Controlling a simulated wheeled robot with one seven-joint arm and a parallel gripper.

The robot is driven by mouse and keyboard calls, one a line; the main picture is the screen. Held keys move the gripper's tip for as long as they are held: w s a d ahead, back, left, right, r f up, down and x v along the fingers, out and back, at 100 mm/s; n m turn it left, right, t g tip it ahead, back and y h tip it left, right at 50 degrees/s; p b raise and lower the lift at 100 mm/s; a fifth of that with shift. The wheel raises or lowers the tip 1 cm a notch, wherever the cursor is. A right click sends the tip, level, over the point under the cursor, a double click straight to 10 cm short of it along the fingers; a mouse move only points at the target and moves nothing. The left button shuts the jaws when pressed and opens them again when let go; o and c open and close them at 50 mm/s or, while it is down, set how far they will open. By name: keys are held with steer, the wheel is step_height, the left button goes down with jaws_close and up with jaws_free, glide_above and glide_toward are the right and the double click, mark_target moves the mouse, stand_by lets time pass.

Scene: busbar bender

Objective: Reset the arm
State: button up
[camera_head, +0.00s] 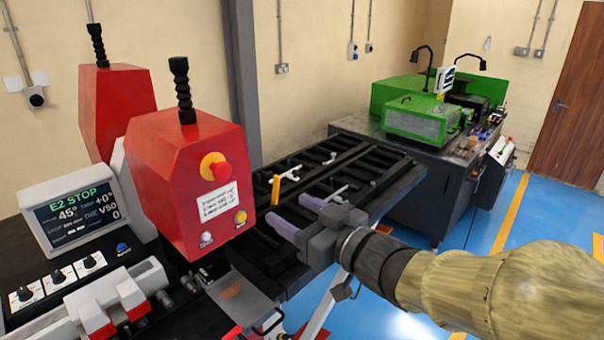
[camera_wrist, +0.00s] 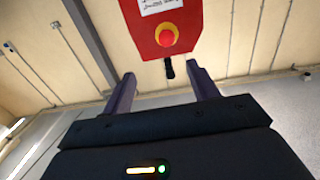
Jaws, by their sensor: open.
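My gripper (camera_head: 298,220) is open and empty, with its two purple fingers apart. In the head view it is in front of and above the black slatted table, pointing left toward the red bender head (camera_head: 190,180). The wrist view shows my gripper (camera_wrist: 163,92) with the red housing (camera_wrist: 160,22) and its emergency stop button (camera_wrist: 167,36) beyond the fingertips. Nothing is between the fingers. My arm stretches in from the lower right of the head view.
The control screen (camera_head: 73,212) stands at the left. A yellow upright piece (camera_head: 276,189) stands on the slatted table (camera_head: 370,172) close to my gripper. A green machine (camera_head: 424,118) sits on a dark bench behind.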

steer(key=w+d+f+m+h, duration=0.4)
steer(key=d+f+m+h, duration=0.2)
steer(key=d+f+h, duration=0.5)
steer(key=s+d+f+m+g+h, duration=0.1)
steer(key=s+d+f+g, duration=0.2)
steer(key=s+f, duration=0.3)
steer(key=s+d+f+m+g+h, duration=0.1)
steer(key=s+d+f+m+g, duration=0.1)
steer(key=s+d+f+g, duration=0.2)
step_height(320, 180, down, 4)
steer(key=shift+s+r+m+g, duration=0.1)
steer(key=shift+s+m+g, duration=0.2)
steer(key=shift+s+g, duration=0.8)
steer(key=shift+w, duration=0.2)
steer(key=shift+c, duration=0.2)
